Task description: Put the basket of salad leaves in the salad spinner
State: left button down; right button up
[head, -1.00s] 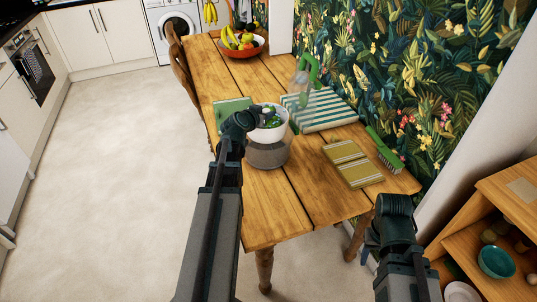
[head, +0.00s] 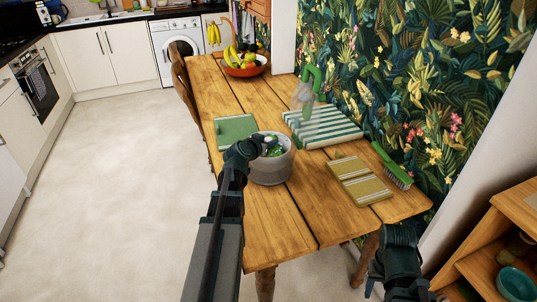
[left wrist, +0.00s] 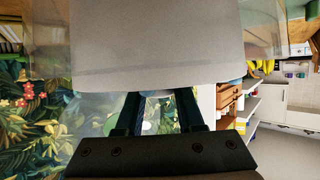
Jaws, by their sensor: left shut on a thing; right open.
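The clear salad spinner bowl (head: 272,176) stands on the wooden table. The pale basket (head: 285,148) of green salad leaves (head: 273,151) sits down inside it, its rim near the bowl's rim; whether it touches the bottom is not clear. My left gripper (head: 266,141) is shut on the basket's rim at its left side. In the left wrist view the basket's pale wall (left wrist: 155,45) fills the top, above my left gripper (left wrist: 160,98), with clear bowl wall around it. My right gripper (head: 398,238) is open and empty, beyond the table's near right corner.
A clear object with a green handle (head: 313,78) stands by the striped cloth (head: 322,126). A green board (head: 235,128), a yellow-green cloth (head: 359,180) and a green brush (head: 390,165) lie around the bowl. A fruit bowl (head: 245,70) is at the far end. The near table is clear.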

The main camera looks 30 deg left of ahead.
pick_arm(q)
jog(key=shift+f+b, duration=1.75)
jog(key=shift+f, duration=0.1)
jog(key=shift+f, duration=0.15)
jog(key=c, duration=0.5)
grip_release()
